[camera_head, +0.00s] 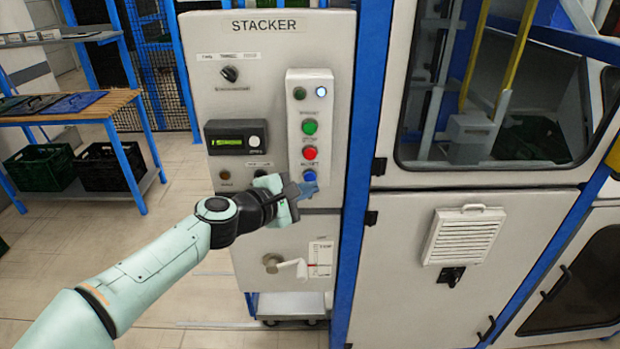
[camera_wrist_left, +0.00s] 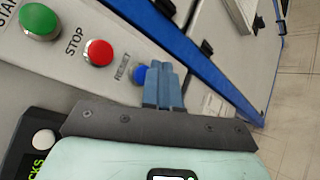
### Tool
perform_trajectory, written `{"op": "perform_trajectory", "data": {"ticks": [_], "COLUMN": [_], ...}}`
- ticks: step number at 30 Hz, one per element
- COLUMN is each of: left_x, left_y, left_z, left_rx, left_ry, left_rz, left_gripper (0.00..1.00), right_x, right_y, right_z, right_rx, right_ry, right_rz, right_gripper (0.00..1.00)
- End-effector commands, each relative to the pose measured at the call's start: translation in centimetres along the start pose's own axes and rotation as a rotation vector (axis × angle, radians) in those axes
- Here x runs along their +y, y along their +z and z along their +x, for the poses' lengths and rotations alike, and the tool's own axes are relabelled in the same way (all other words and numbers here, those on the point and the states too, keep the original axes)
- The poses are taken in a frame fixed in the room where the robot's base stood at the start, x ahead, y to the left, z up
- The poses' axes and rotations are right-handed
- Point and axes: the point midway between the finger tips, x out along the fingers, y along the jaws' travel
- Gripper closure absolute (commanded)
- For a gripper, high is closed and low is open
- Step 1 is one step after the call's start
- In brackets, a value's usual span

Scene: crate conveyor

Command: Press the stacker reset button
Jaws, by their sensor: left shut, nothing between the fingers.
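The stacker control panel (camera_head: 230,100) is a pale cabinet door labelled STACKER. On its button strip are a green start button (camera_head: 309,127), a red stop button (camera_head: 309,153) and the blue reset button (camera_head: 309,176). In the left wrist view, the reset button (camera_wrist_left: 139,74) is partly hidden behind the fingertips, next to the word RESET. My left gripper (camera_head: 306,187) is shut and empty, with its blue-grey fingertips (camera_wrist_left: 165,80) at the reset button. I cannot tell whether they touch it. My right gripper is not in view.
A display box (camera_head: 236,138) and a rotary switch (camera_head: 229,73) are left of the button strip. A lever handle (camera_head: 290,267) is below my gripper. A blue frame post (camera_head: 370,120) stands right of the panel. A wooden-topped table (camera_head: 80,112) is at the left.

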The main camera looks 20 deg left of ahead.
Motion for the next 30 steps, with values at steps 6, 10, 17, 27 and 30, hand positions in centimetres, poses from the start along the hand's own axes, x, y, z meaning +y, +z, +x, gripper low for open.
{"op": "perform_trajectory", "data": {"ticks": [6, 10, 17, 27, 30], "left_x": [0.0, 0.0, 0.16, 0.44, 0.44], "left_y": [0.0, -0.01, -0.19, -0.44, -0.44], "left_z": [0.0, 0.0, 0.26, 0.59, 0.59], "left_rx": [0.0, 0.0, 0.001, 0.0, 0.0], "left_ry": [0.0, 0.0, 0.0, 0.0, 0.0], "left_rz": [0.0, 0.0, 0.0, 0.0, 0.0], "left_gripper": [1.0, 1.0, 1.0, 1.0, 1.0], "right_x": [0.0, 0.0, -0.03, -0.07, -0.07], "right_y": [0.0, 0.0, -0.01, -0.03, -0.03], "right_z": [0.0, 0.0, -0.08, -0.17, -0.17], "right_rx": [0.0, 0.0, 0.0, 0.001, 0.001], "right_ry": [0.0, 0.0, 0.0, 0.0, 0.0], "right_rz": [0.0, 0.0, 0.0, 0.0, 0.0], "right_gripper": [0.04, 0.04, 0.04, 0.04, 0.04]}}
